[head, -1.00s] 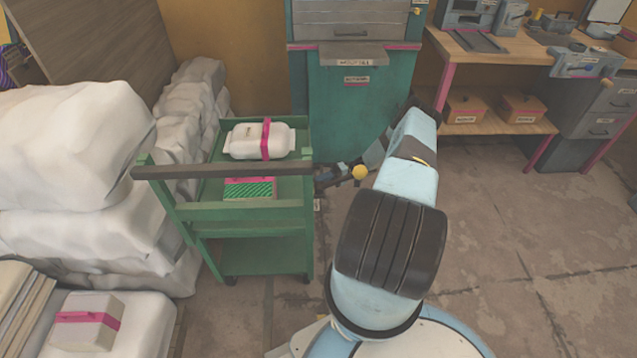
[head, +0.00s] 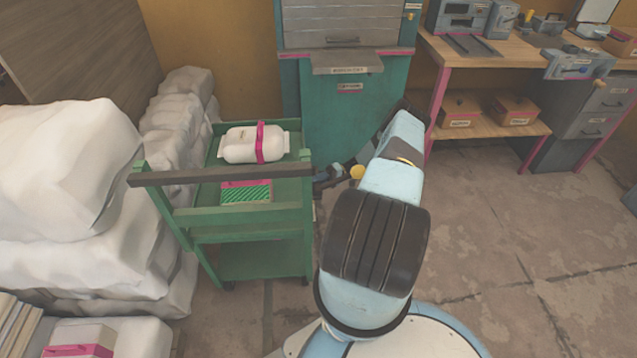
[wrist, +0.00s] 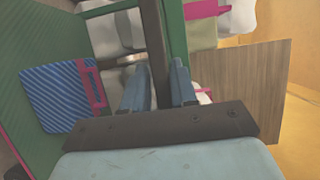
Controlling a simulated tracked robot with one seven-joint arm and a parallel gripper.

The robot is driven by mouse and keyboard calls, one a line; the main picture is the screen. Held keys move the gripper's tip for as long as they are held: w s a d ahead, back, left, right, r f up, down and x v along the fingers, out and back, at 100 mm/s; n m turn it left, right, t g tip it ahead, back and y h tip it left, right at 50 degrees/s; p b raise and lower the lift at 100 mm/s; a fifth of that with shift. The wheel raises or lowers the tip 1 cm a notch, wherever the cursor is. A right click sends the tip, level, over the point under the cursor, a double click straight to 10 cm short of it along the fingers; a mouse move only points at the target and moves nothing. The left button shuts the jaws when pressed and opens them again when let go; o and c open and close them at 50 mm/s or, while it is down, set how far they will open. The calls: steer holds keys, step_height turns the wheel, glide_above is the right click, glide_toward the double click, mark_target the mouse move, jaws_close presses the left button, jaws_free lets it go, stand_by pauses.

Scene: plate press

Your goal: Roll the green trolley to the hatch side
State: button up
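The green trolley (head: 290,217) stands upright left of centre in the head view, with a dark handle bar (head: 190,176) across its near side. A white container with a pink strap (head: 240,144) and a green striped box (head: 246,191) ride on its top. My gripper (head: 328,176) is at the bar's right end, partly hidden by my arm in the head view. In the wrist view, the dark bar (wrist: 155,45) runs between my two blue fingers (wrist: 160,88) and fills the gap; my gripper looks shut on it. The trolley's wheels are mostly hidden.
White sacks (head: 65,150) are piled close along the trolley's left. A teal cabinet (head: 345,125) with a drop-front panel stands behind it. A workbench (head: 490,60) with orange boxes is at the back right. The floor (head: 520,230) at the right is clear.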

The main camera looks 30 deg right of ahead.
steer(key=shift+o, duration=0.7)
steer(key=shift+w, duration=0.1)
steer(key=shift+o, duration=0.8)
steer(key=s+d, duration=0.1)
steer(key=d, duration=1.2)
steer(key=shift+d, duration=0.4)
steer(key=shift+s, duration=0.1)
